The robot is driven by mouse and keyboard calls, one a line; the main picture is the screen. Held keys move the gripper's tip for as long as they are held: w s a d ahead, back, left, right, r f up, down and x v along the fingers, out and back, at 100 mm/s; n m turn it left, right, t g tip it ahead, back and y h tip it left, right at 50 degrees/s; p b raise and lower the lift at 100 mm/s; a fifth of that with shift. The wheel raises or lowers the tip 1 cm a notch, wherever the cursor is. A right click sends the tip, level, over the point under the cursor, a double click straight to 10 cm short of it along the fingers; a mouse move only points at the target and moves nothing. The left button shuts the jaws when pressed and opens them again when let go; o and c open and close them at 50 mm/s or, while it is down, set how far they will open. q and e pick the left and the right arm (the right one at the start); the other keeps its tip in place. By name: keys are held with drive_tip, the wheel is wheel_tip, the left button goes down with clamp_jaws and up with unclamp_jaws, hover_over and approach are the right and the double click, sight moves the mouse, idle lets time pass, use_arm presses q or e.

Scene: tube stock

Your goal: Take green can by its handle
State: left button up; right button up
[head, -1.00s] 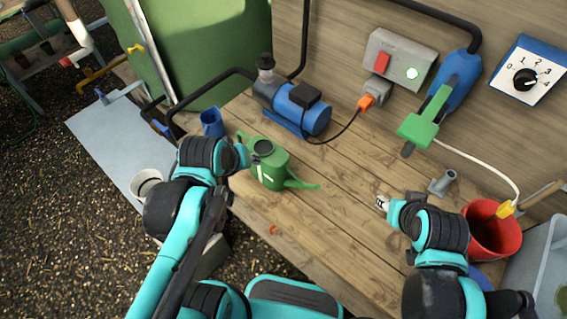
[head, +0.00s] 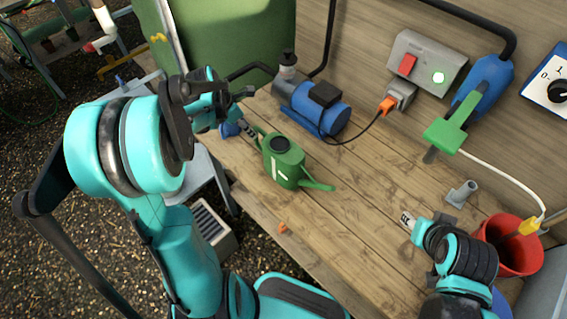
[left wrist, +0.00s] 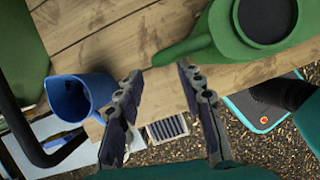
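The green can (head: 284,165) stands upright on the wooden bench, its spout toward the lower right and its handle (head: 261,141) on the left side. In the left wrist view the can (left wrist: 222,22) is at the upper right, and its handle (left wrist: 180,47) reaches left to just beyond the fingertips. My left gripper (head: 250,129) is beside the handle; in the left wrist view its two fingers (left wrist: 159,76) are spread apart with nothing held between them. My right gripper (head: 407,220) is over the bench at the right, far from the can; its finger opening is too small to judge.
A blue cup (left wrist: 75,97) is close to the left gripper, on the side away from the can. A blue pump (head: 318,108) with a cable stands behind the can. A red bucket (head: 515,250) is at the right. The middle of the bench is clear.

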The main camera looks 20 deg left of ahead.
sight(257, 141)
use_arm(q)
drive_tip(key=b+x, duration=0.2)
drive_tip(key=x, duration=0.5)
drive_tip(key=shift+w+f, duration=0.1)
clamp_jaws()
